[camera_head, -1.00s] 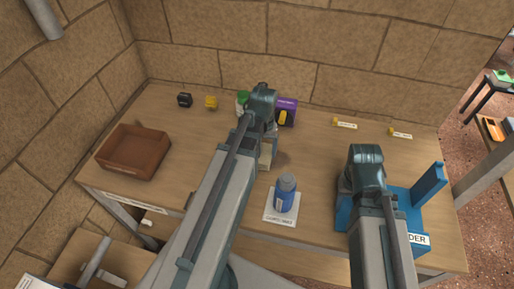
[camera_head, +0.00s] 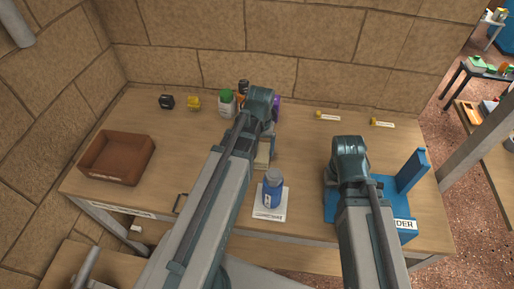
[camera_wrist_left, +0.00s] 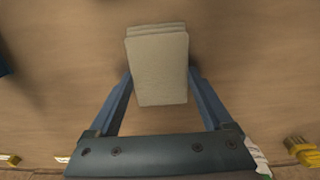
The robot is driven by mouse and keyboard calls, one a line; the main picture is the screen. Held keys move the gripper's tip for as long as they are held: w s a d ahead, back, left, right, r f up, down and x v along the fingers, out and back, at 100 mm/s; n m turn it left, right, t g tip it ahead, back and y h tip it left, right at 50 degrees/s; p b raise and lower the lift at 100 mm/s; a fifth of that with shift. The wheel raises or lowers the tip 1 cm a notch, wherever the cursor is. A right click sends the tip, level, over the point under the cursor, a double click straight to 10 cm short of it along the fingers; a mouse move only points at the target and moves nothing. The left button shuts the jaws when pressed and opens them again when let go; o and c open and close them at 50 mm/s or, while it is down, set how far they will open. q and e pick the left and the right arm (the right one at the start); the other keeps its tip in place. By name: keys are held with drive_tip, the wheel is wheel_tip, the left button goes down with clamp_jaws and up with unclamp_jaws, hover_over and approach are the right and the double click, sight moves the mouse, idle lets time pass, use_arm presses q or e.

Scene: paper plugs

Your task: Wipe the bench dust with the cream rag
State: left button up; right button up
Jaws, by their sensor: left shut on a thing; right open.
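The cream rag (camera_wrist_left: 158,70) is a folded, layered pad between the two fingers of my left gripper (camera_wrist_left: 160,90) in the left wrist view. My left gripper is shut on it. In the head view the rag (camera_head: 262,158) shows just below that gripper, low over the middle of the bench (camera_head: 300,145). I cannot tell whether it touches the top. No dust patch stands out clearly now; part of the bench there is hidden by my left arm and the rag. My right gripper (camera_head: 334,180) is open beside the blue holder, its fingers mostly hidden by its arm.
A blue bottle (camera_head: 272,190) stands on a white card just right of my left arm. A blue holder (camera_head: 410,172) is at the right. A brown tray (camera_head: 117,158) is at the left. A green-lidded jar (camera_head: 227,105) and a purple box (camera_head: 276,106) stand at the back.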

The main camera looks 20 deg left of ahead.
use_arm(q)
drive_tip(key=shift+d, duration=0.2)
drive_tip(key=shift+w+d, duration=0.2)
drive_tip(key=shift+d, duration=0.6)
drive_tip(key=shift+w+d, duration=0.2)
drive_tip(key=shift+d, duration=0.55)
drive_tip(key=shift+w+d, duration=0.15)
drive_tip(key=shift+d, duration=0.7)
drive_tip(key=shift+w+d, duration=0.15)
drive_tip(key=shift+d, duration=0.65)
drive_tip(key=shift+w, duration=0.1)
drive_tip(key=shift+s+a+f, duration=0.1)
drive_tip(key=shift+s+a, duration=0.15)
drive_tip(key=shift+a, duration=0.6)
drive_tip(key=shift+s+a, duration=0.25)
drive_tip(key=shift+a, duration=0.6)
drive_tip(key=shift+a, duration=0.1)
